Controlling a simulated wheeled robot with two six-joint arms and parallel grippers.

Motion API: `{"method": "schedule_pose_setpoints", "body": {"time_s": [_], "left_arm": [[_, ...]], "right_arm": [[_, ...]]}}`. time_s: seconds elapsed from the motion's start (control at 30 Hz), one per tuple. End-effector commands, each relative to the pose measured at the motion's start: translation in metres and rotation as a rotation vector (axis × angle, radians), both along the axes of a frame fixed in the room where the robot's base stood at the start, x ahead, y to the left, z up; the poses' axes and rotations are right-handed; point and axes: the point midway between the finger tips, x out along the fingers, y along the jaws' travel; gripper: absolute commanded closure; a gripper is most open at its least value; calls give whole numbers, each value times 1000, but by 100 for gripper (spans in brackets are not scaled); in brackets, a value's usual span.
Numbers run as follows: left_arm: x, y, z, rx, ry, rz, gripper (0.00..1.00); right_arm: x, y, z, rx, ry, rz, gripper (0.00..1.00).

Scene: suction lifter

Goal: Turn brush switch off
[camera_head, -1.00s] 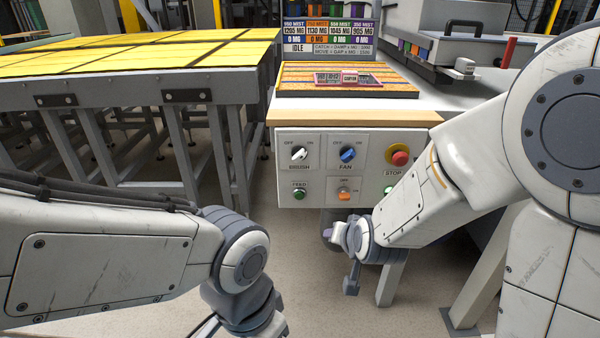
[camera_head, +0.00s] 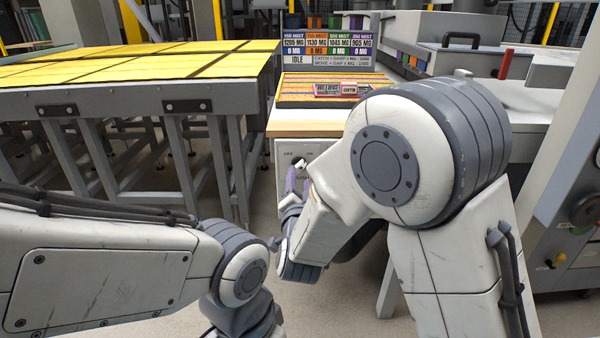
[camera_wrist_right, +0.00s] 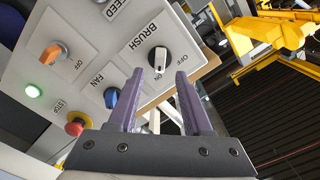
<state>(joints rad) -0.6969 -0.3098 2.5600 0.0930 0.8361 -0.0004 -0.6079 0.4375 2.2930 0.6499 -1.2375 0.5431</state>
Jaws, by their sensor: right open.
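The brush switch (camera_head: 299,163) is a white handle on a dark round base, on the white control panel (camera_head: 284,150). In the right wrist view the brush switch (camera_wrist_right: 159,60) sits just beyond and between my fingertips, with the word BRUSH beside it. My right gripper (camera_head: 296,180) is open, its purple fingers close in front of the switch. In the right wrist view my right gripper (camera_wrist_right: 158,75) has nothing between its fingers; I cannot tell if a tip touches the switch. My left arm shows at lower left, but its gripper is out of frame.
In the right wrist view, the blue fan switch (camera_wrist_right: 112,97), orange switch (camera_wrist_right: 55,51), lit green button (camera_wrist_right: 33,91) and red stop button (camera_wrist_right: 76,126) are nearby. A wooden ledge (camera_head: 310,129) runs above the panel. A yellow-topped table (camera_head: 130,72) stands left.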

Motion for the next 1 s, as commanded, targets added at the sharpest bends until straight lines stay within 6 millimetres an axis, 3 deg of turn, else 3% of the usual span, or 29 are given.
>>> {"method": "schedule_pose_setpoints", "body": {"time_s": [0.23, 0.6, 0.67, 0.73, 0.77, 1.0], "left_arm": [[0, 0, 0, 0, 0, 0, 50], [0, 0, 0, 0, 0, 0, 50], [0, 0, 0, 0, 0, 0, 50], [0, 0, 0, 0, 0, 0, 50], [0, 0, 0, 0, 0, 0, 50], [0, 0, 0, 0, 0, 0, 50]], "right_arm": [[33, -1, 0, -1, 1, -1, 50], [40, 0, 0, -2, 1, 1, 50], [40, 0, 0, -2, 1, 1, 69], [40, 0, 0, -2, 1, 1, 96], [40, 0, 0, -2, 1, 1, 100], [39, 0, 0, -8, 1, 1, 100]]}}
